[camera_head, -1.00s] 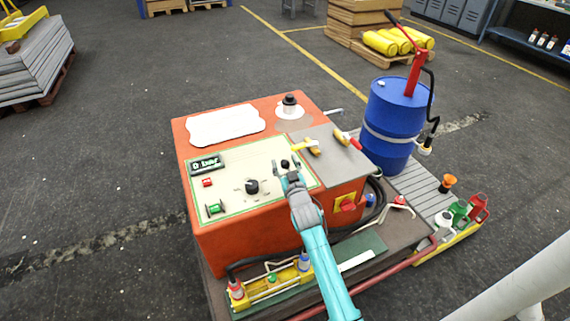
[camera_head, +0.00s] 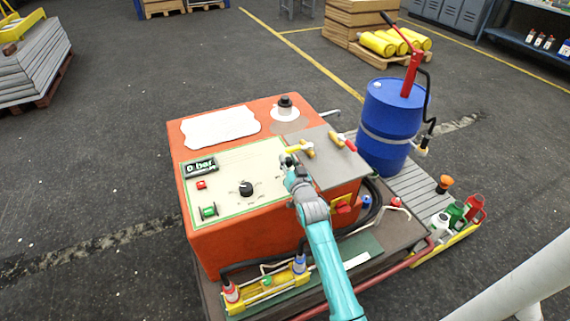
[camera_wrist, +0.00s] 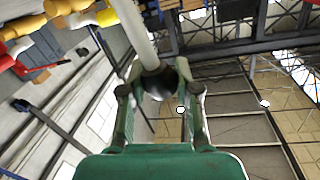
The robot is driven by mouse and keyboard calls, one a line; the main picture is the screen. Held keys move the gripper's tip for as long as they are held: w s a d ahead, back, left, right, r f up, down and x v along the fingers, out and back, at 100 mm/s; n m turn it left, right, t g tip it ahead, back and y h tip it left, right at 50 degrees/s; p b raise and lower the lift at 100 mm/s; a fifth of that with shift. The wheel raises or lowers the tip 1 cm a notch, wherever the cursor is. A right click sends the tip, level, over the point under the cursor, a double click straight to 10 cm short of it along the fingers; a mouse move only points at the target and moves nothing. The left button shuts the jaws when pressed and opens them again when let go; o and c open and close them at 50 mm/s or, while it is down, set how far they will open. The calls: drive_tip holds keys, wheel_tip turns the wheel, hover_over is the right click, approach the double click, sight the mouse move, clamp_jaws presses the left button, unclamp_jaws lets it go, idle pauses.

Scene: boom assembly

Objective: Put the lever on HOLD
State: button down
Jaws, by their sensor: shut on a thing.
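The lever shows in the wrist view as a pale rod (camera_wrist: 134,28) ending in a dark ball knob (camera_wrist: 158,82). My gripper (camera_wrist: 156,86) has one finger on each side of the knob and is shut on it. In the head view my gripper (camera_head: 289,166) is at the right edge of the cream control panel (camera_head: 225,178) on the orange machine (camera_head: 225,240). It and my arm hide most of the lever there. No HOLD marking can be read in either view.
The panel carries a black rotary knob (camera_head: 246,188), a small display (camera_head: 200,166), a red button (camera_head: 201,185) and a green switch (camera_head: 208,211). Yellow and red-tipped handles (camera_head: 343,142) lie close beyond my gripper. A blue drum (camera_head: 389,125) stands at the right.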

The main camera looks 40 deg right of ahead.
drive_tip(key=shift+s+d+m, duration=0.15)
drive_tip(key=shift+d+m, duration=0.35)
drive_tip(key=c, duration=0.8)
unclamp_jaws()
drive_tip(key=shift+s, duration=0.1)
drive_tip(key=v, duration=1.1)
drive_tip(key=shift+s+a, duration=0.2)
drive_tip(key=shift+s, duration=0.2)
